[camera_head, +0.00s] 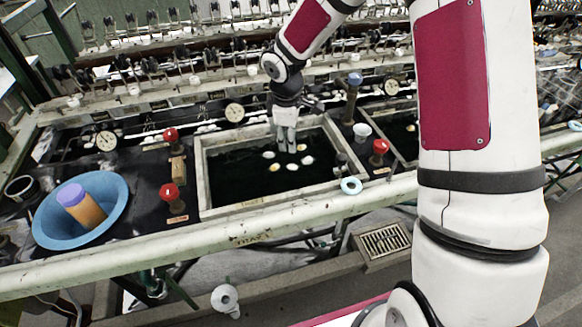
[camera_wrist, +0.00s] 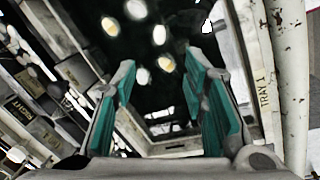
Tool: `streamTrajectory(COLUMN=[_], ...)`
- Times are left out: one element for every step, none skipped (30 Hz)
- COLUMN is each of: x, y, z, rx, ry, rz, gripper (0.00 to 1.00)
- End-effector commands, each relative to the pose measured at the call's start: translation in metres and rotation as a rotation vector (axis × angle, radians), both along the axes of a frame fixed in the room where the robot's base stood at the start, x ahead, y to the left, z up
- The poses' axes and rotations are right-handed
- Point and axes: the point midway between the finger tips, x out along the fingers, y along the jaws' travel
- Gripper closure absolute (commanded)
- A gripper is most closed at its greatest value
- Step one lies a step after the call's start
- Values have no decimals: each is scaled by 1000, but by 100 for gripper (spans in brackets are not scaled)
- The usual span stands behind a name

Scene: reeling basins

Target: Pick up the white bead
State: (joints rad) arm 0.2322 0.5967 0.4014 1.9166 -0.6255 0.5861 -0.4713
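Several small white to pale-yellow oval pieces lie on the dark water of a framed basin (camera_head: 228,205). One white piece (camera_head: 292,167) is at the near side of the cluster; a yellowish one (camera_head: 276,178) is beside it. I cannot tell which of them is the white bead. My gripper (camera_head: 286,148) points down over the basin, at the cluster. In the wrist view my gripper (camera_wrist: 165,66) is open, with teal pads apart and nothing held. White pieces (camera_wrist: 142,76) show between and beyond the fingertips. The gap between tips and pieces is unclear.
The basin's pale frame (camera_head: 270,210) surrounds my gripper. Red-topped knobs (camera_head: 171,192) stand left of it and another (camera_head: 379,148) right. A blue bowl (camera_head: 112,222) sits left.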

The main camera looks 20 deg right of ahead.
Motion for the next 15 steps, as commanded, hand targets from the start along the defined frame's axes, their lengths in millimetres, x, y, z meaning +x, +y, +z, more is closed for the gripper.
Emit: streamTrajectory(x=[1,1,2,3,3,4,5,7,8,9,10,11,12,12,13], y=[0,-1,-1,-2,-2,-2,-3,-4,-5,-5,-5,-6,-7,-7,-7], z=[-6,-9,-15,-20,-25,-33,-39,-45,-52,-57,-62,-68,-71,-75,-78], rx=[0,1,1,1,0,1,1,0,1,1,1,0,0,1,0], ry=[3,4,5,5,6,7,6,6,6,5,5,5,5,4,3], rz=[3,3,3,3,4,3,4,4,2,3,3,2,1,2,2], gripper=[60,60,60,60,60,60,60,60,60,60,60,60,60,60,60])
